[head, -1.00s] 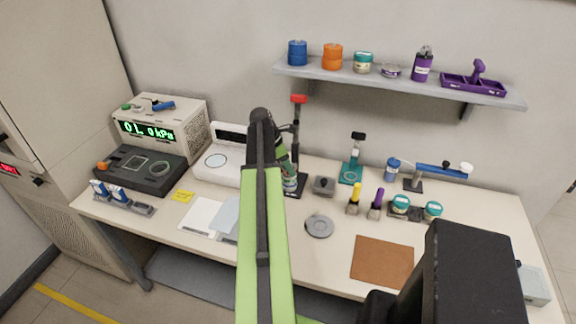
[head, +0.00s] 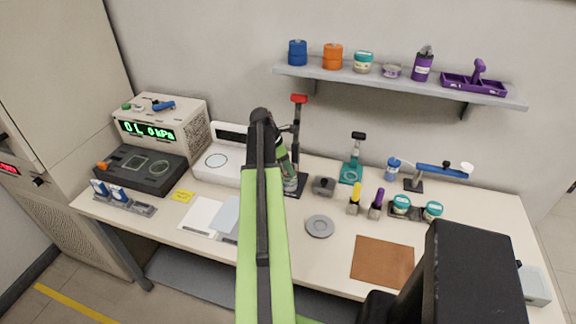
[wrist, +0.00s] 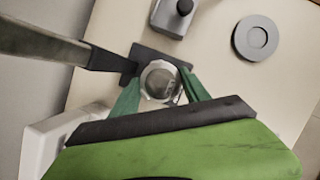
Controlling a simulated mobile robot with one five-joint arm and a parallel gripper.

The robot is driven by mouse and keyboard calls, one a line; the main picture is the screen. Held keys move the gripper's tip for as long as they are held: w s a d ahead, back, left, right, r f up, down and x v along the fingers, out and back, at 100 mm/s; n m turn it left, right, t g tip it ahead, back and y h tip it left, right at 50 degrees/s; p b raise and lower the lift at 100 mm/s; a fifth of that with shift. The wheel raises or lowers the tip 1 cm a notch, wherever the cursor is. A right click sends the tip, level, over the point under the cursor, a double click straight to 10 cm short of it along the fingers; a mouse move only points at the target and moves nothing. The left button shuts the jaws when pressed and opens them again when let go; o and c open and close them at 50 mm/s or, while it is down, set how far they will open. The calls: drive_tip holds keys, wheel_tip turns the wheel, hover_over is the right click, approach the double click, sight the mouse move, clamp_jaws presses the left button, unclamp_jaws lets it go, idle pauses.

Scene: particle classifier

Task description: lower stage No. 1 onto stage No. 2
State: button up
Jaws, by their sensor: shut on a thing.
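My gripper (wrist: 158,88) has its two green fingers closed around a round, pale-rimmed piece (wrist: 160,80), which I take to be stage No. 1. The piece is over the dark base plate of a stand (wrist: 148,54). In the head view, my gripper and a grey-green round stack (head: 290,183) show just right of my arm, beside the red-topped stand post (head: 297,125). Stage No. 2 is not clearly seen; the held piece and fingers hide what lies beneath. I cannot tell whether the stages touch.
A grey box with a black knob (head: 323,186) stands close to the right of the stand. A grey round dish (head: 319,226) lies in front of it. A white device (head: 220,165) is at the left. A brown mat (head: 383,262) lies front right.

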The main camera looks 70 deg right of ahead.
drive_tip(key=shift+f+b, duration=0.35)
drive_tip(key=shift+f, duration=0.05)
drive_tip(key=o, duration=1.6)
drive_tip(key=shift+r, duration=0.1)
drive_tip(key=p+v, duration=1.6)
drive_tip(key=v, duration=0.1)
drive_tip(key=shift+r, duration=0.1)
